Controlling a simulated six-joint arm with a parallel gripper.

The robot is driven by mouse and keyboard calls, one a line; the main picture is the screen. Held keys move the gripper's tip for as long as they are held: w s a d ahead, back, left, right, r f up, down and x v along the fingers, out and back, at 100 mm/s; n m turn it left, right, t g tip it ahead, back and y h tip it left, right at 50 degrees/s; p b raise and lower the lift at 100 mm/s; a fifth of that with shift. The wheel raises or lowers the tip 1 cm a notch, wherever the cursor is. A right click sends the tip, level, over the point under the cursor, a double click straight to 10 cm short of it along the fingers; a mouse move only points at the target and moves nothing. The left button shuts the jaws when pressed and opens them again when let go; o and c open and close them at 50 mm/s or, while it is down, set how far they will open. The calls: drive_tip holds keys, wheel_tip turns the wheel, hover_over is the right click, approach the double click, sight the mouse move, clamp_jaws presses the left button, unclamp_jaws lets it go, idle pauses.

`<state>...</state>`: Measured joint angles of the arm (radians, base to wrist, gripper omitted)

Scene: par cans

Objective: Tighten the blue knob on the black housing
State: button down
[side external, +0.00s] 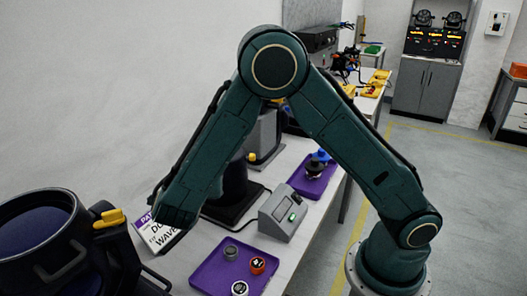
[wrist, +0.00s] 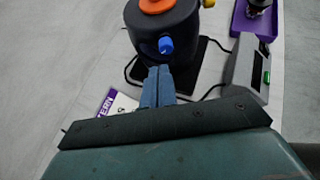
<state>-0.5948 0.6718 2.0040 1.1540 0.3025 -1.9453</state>
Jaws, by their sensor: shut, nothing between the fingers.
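In the wrist view the black housing (wrist: 183,22) stands upright on a dark base, with an orange disc on top. The blue knob (wrist: 166,45) sticks out of its near side. My gripper (wrist: 160,70) is shut and empty, with its blue-grey fingers pointing at the housing just below the knob in the picture. I cannot tell whether the fingertips touch anything. In the side view the housing (side external: 236,183) is partly hidden behind my forearm. The blue knob and the fingers do not show there.
A grey box with a green button (side external: 283,213) stands right of the housing. A purple tray (side external: 212,278) holds small round parts in front, and another purple tray (side external: 322,186) lies behind. A large black lamp (side external: 62,250) with a yellow knob fills the front left. A printed sign (side external: 155,235) is close to my arm.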

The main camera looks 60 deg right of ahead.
drive_tip(key=shift+w+d, duration=0.45)
drive_tip(key=shift+d, duration=0.45)
drive_tip(key=shift+w+d, duration=0.5)
drive_tip(key=shift+d, duration=0.35)
drive_tip(key=shift+w+d, duration=0.45)
drive_tip(key=shift+d, duration=0.45)
drive_tip(key=shift+s+f, duration=0.15)
drive_tip(key=shift+f, duration=0.2)
drive_tip(key=shift+s+d, duration=0.45)
drive_tip(key=shift+s, duration=0.4)
drive_tip(key=shift+r, duration=0.1)
drive_tip(key=shift+s+r, duration=0.1)
drive_tip(key=shift+r, duration=0.2)
drive_tip(key=shift+s+a, duration=0.45)
drive_tip(key=shift+a, duration=0.4)
drive_tip(key=shift+s+a, duration=0.5)
drive_tip(key=shift+a, duration=0.4)
drive_tip(key=shift+s+a, duration=0.45)
drive_tip(key=shift+a, duration=0.4)
